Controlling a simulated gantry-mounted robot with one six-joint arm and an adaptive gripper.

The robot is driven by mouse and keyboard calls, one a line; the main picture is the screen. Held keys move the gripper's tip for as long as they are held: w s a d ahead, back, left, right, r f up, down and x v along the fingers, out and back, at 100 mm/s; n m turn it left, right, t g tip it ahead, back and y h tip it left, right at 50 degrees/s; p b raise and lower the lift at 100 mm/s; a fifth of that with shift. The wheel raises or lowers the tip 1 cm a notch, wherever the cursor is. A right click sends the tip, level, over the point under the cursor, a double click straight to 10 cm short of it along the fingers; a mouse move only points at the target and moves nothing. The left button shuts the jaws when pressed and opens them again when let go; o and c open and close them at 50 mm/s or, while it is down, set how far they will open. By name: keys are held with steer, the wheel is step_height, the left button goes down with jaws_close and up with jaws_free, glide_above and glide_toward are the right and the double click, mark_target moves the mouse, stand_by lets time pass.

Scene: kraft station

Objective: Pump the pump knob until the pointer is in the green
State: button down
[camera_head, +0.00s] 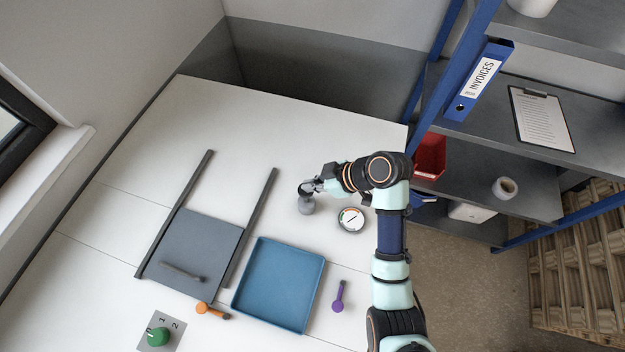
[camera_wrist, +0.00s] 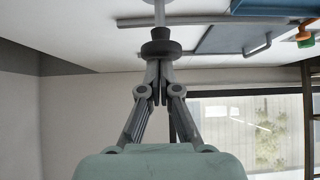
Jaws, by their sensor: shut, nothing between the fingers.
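The pump has a grey round base (camera_head: 307,206) on the white table, with its dark knob partly hidden by my gripper in the head view. In the wrist view the black pump knob (camera_wrist: 160,48) sits on a pale shaft. My gripper (camera_head: 307,188) is shut and empty, with its fingertips (camera_wrist: 158,64) right at the knob's top face, not around it. I cannot tell whether they touch. The round gauge (camera_head: 351,219) lies to the right of the pump. It has a white face with coloured marks and a dark pointer; its exact reading is too small to tell.
A blue tray (camera_head: 262,305) and a grey panel (camera_head: 204,243) between two dark rails stand left of the pump. An orange-handled item (camera_head: 205,309), a purple one (camera_head: 338,298) and a green knob (camera_head: 158,337) lie nearer. Shelves (camera_head: 490,165) stand right. The table behind the pump is clear.

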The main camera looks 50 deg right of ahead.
step_height(320, 180, down, 4)
steer(key=shift+r+b, duration=0.1)
steer(key=shift+b, duration=1.05)
step_height(320, 180, up, 5)
steer(key=p, duration=0.5)
steer(key=shift+r, duration=0.2)
steer(key=b+v, duration=0.2)
steer(key=v, duration=0.7)
steer(key=shift+s+d, duration=0.25)
steer(key=shift+s, duration=0.05)
steer(key=shift+f, duration=0.1)
